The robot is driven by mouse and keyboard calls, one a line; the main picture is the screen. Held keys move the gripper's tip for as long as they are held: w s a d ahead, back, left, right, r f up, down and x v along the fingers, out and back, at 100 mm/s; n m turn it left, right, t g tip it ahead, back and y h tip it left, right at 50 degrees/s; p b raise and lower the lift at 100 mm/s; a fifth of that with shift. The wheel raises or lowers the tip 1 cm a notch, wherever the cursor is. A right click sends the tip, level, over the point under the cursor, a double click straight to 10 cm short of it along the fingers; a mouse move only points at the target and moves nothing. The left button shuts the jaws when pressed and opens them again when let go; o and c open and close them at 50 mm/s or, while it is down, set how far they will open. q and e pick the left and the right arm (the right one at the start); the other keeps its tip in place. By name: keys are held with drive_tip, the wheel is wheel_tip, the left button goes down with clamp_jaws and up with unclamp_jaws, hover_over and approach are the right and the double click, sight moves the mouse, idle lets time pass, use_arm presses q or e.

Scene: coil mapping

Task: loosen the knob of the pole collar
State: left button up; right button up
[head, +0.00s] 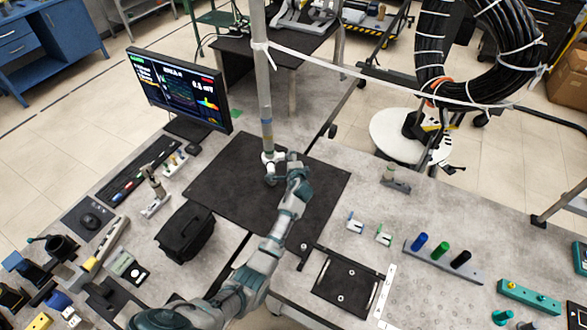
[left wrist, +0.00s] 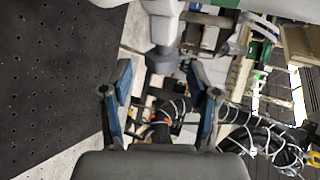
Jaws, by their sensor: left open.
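A grey pole (head: 263,90) stands upright at the back edge of a black perforated board (head: 225,170). A pale collar (head: 270,157) sits around its lower end. My left gripper (head: 284,170) is right beside the collar, on its right and near side, and partly hides it. In the left wrist view my left gripper (left wrist: 159,78) has its two blue-padded fingers apart. A grey, knob-like part (left wrist: 162,58) below a pale body (left wrist: 162,12) shows between and just beyond the fingertips. I cannot tell whether the fingers touch it. My right gripper is in neither view.
A black coil (head: 432,50) hangs at the upper right, with a white strap (head: 370,75) running to the pole. A monitor (head: 180,90) stands left of the board. Coloured pegs (head: 440,252) stand at the right.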

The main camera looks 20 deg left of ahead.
use_arm(q)
drive_tip(key=v, duration=1)
drive_tip(key=shift+s+f, duration=0.1)
drive_tip(key=shift+f, duration=0.05)
